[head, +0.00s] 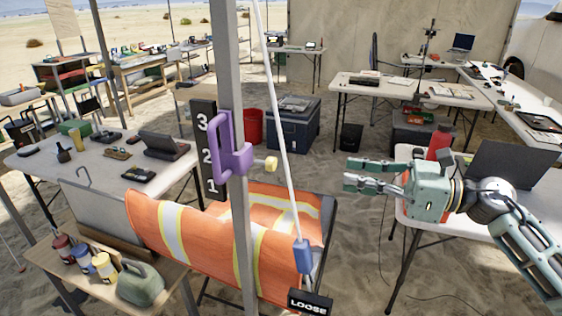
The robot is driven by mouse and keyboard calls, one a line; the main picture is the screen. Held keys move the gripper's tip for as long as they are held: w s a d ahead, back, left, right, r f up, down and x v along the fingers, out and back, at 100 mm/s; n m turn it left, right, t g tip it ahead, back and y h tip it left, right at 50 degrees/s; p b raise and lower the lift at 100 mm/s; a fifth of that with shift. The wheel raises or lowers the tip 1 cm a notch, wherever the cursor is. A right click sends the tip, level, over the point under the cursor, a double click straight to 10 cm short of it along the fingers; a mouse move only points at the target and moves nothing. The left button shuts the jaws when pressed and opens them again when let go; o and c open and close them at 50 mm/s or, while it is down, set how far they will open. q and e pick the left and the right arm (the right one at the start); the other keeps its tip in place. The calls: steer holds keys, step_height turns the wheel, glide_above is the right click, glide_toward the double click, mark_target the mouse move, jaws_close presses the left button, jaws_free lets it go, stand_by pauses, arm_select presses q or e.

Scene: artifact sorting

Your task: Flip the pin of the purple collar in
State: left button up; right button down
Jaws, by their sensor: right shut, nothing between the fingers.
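The purple collar (239,161) sits around an upright grey post (232,60) left of centre in the head view, with a purple handle on its left side. The pin's pale yellow knob (271,164) sticks out to the right of the collar. A black board (203,125) marked 3, 2, 1 stands just left of the post, with the collar beside the 3 and 2. My right gripper (348,174) is to the right of the knob, apart from it, fingers pointing left. It is shut and empty. My left gripper is not in view.
A white rope (281,120) runs down to a blue block (303,256) right of the post, above a LOOSE sign (310,303). A table with a laptop (506,165) stands at right, under my right arm.

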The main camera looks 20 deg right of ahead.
steer(key=p, duration=0.8)
glide_toward(276, 164)
steer(key=x, duration=0.6)
steer(key=shift+r, duration=0.3)
steer(key=shift+w+a+f, duration=0.2)
steer(key=shift+w+a, duration=0.1)
steer(key=shift+a, duration=0.1)
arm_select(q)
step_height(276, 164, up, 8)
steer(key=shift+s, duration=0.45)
